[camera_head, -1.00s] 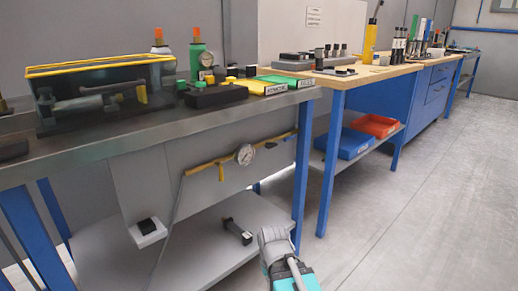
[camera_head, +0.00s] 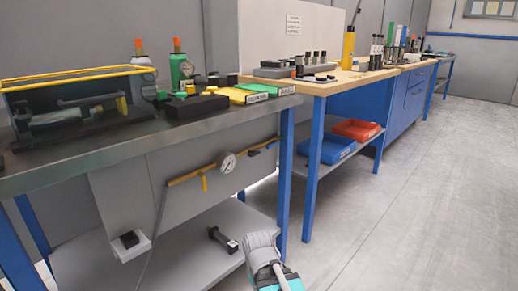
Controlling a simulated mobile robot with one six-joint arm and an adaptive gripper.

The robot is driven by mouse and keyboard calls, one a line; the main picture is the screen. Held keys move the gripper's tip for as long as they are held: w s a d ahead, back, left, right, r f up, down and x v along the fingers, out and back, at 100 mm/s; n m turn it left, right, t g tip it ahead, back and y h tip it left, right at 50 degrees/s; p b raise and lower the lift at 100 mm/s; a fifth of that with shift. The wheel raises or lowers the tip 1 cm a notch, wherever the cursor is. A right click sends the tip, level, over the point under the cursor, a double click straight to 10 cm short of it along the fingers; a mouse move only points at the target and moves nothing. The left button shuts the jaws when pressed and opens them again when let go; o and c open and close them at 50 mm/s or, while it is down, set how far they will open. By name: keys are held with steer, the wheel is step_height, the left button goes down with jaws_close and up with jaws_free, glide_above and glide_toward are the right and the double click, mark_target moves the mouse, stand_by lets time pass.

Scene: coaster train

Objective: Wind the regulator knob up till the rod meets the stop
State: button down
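A round white gauge (camera_head: 227,162) sits on a yellow pipe (camera_head: 190,178) across the grey panel under the near bench. A small dark fitting (camera_head: 252,152) is at the pipe's right end; I cannot tell whether it is the regulator knob. The rod and the stop are too small to tell apart. Part of my arm, grey and teal, shows at the bottom centre, low in front of the bench. My gripper's fingers do not show.
The near bench (camera_head: 100,150) has a lower shelf (camera_head: 175,262) with a black tool (camera_head: 222,239) on it. A wooden bench (camera_head: 318,88) stands to the right, with a blue tray (camera_head: 325,148) and a red tray (camera_head: 357,130) below. The grey floor (camera_head: 420,210) is clear at right.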

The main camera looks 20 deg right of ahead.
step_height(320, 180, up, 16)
steer(key=p, duration=1.5)
